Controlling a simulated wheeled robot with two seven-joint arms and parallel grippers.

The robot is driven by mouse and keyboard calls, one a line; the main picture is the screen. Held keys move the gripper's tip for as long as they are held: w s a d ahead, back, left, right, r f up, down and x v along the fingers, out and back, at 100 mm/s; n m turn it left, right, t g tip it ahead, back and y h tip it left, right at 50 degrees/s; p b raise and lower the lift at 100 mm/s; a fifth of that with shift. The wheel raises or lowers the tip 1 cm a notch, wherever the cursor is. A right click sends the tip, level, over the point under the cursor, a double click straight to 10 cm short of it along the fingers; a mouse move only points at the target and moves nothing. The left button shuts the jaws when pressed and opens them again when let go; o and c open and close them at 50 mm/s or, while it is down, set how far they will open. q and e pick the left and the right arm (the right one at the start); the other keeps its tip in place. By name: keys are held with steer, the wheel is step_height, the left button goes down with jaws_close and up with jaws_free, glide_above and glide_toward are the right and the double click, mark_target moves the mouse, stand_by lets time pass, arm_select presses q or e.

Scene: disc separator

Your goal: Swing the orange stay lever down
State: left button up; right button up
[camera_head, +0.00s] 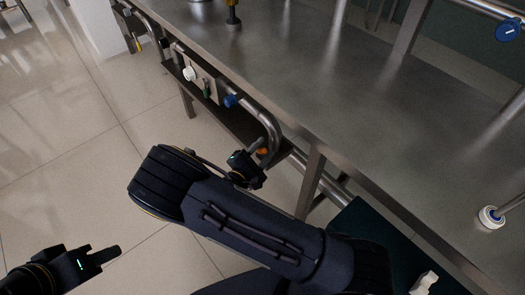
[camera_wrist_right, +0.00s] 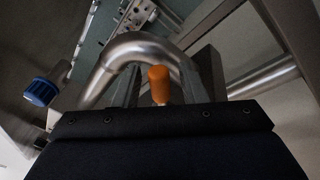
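The orange stay lever (camera_head: 263,151) shows as a small orange tip beside the bent steel pipe, under the table's edge. In the right wrist view its orange knob (camera_wrist_right: 160,84) stands upright near the middle, in front of the pipe bend. My right gripper (camera_head: 252,165) is right at the lever. Its fingers (camera_wrist_right: 160,88) stand on either side of the knob with gaps showing, so it looks open around it. The lever's lower part is hidden by the gripper body. My left gripper (camera_head: 108,256) is at the lower left over the floor, away from the lever; its opening is unclear.
The steel table (camera_head: 290,80) runs diagonally, with a bent steel pipe (camera_head: 268,122) along its near side. A blue knob (camera_head: 231,101) and a white knob (camera_head: 189,73) sit beside the pipe. Table legs (camera_head: 311,183) stand close by. The floor at left is clear.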

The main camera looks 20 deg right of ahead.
jaws_close()
steer(key=shift+f+b, duration=0.2)
steer(key=shift+b, duration=0.2)
steer(key=m+b, duration=0.1)
steer(key=f+m+b, duration=0.1)
steer(key=m+b, duration=0.1)
steer(key=s+f+m+h+b, duration=0.1)
steer(key=m+b, duration=0.1)
steer(key=shift+d+t, duration=0.2)
steer(key=shift+t, duration=0.1)
steer(key=shift+m+h+b, duration=0.3)
steer(key=shift+m+b, duration=0.15)
steer(key=shift+m, duration=0.05)
steer(key=shift+r, duration=0.1)
jaws_free()
steer(key=shift+s, duration=0.1)
